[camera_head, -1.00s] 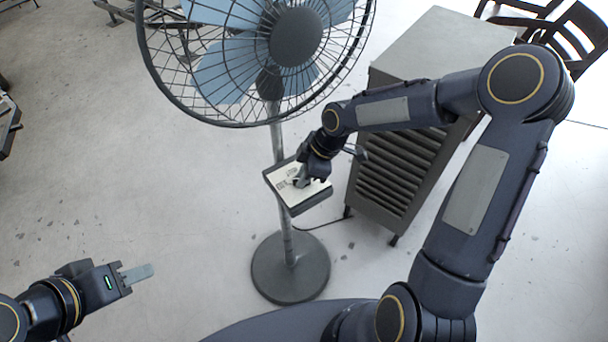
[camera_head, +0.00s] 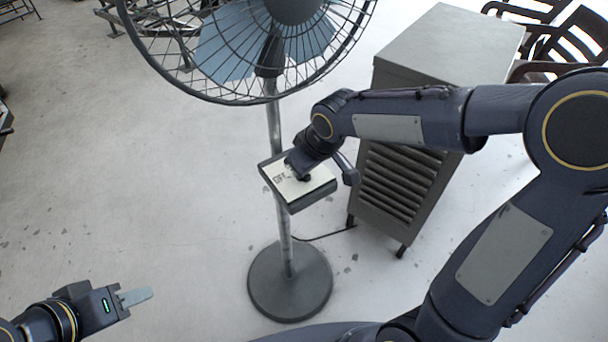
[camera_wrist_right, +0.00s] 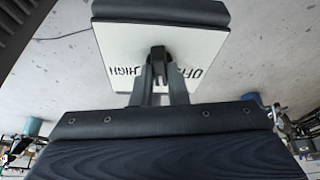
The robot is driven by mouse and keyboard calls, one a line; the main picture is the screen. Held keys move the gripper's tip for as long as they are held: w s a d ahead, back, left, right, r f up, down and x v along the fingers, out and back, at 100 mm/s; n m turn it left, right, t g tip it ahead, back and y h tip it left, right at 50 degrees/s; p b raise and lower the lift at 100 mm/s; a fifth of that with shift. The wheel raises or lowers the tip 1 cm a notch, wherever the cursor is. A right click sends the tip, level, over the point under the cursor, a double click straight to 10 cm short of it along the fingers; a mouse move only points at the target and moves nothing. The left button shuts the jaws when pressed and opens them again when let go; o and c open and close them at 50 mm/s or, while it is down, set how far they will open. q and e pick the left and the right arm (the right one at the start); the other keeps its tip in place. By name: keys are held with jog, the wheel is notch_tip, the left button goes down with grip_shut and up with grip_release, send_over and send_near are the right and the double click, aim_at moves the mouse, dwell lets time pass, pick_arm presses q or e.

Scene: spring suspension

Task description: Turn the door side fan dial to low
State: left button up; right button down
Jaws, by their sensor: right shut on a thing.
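The pedestal fan has a control box with a white face (camera_head: 318,181) partway up its pole, below the blue-bladed cage (camera_head: 200,85). In the right wrist view the face (camera_wrist_right: 195,42) shows upside-down "HIGH" and "OFF" lettering, with the dark dial (camera_wrist_right: 158,53) between. My right gripper (camera_wrist_right: 159,84) has its two fingers closed on the dial. In the head view the right gripper (camera_head: 301,174) covers the dial, and "OFF" shows beside it. The "low" mark is not visible. My left gripper (camera_head: 137,297) is at lower left, away from the fan, seen nearly edge-on.
A grey slatted cabinet (camera_head: 440,50) stands right of the fan, close to my right arm. The round fan base (camera_head: 290,288) and a cable (camera_head: 325,236) are on the floor. Dark chairs (camera_head: 570,45) stand at the back right.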

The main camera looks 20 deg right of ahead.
jog(key=shift+m+h+b, duration=0.4)
jog(key=shift+m+b, duration=0.4)
jog(key=shift+m, duration=0.2)
jog(key=c, duration=1.4)
grip_release()
jog(key=shift+c, duration=0.2)
jog(key=a+v, duration=0.1)
jog(key=v, duration=0.6)
jog(key=shift+s+d+r, duration=0.25)
jog(key=shift+d+r, duration=0.1)
jog(key=shift+d, duration=0.15)
jog(key=shift+d, duration=0.1)
